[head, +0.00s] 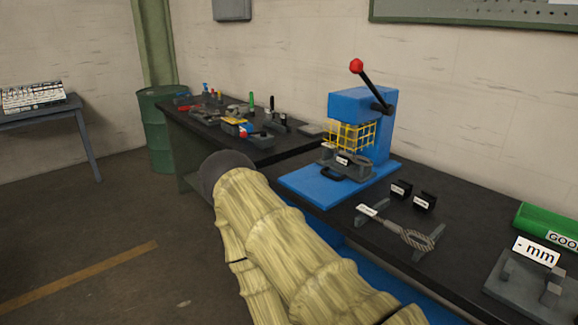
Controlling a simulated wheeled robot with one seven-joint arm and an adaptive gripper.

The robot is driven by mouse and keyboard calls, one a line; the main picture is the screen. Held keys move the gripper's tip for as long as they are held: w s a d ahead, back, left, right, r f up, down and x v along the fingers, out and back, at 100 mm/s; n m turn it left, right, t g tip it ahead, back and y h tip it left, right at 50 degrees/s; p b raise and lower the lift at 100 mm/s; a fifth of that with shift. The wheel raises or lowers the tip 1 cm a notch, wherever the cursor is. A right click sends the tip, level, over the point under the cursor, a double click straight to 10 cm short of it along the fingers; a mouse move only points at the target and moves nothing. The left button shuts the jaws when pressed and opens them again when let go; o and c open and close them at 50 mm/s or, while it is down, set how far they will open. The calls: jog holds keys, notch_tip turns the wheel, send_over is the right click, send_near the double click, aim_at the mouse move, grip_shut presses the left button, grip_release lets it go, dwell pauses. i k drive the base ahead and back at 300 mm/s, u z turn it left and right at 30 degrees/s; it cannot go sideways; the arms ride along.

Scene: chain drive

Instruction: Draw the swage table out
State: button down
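The blue press (347,119) stands on the dark bench with its red-knobbed lever raised. A yellow wire guard (352,136) hangs at its front. On its blue base plate (312,188) sits a grey slide block, which looks like the swage table (350,168), with a white label and a black loop handle (329,173) at its front left. How far out it stands I cannot tell. My arm in a pale yellow sleeve reaches up from the bottom, its dark rounded end left of the press. My gripper's fingers do not show.
A looped wire rope (415,239) lies on stands right of the press, near two small black blocks (412,196). A green bin (549,223) and a grey gauge plate (530,283) are further right. Tools crowd the bench at back left. A green drum (162,130) stands behind.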

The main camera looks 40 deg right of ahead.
aim_at(360, 175)
jog(key=i, duration=5.3)
jog(key=z, duration=4.6)
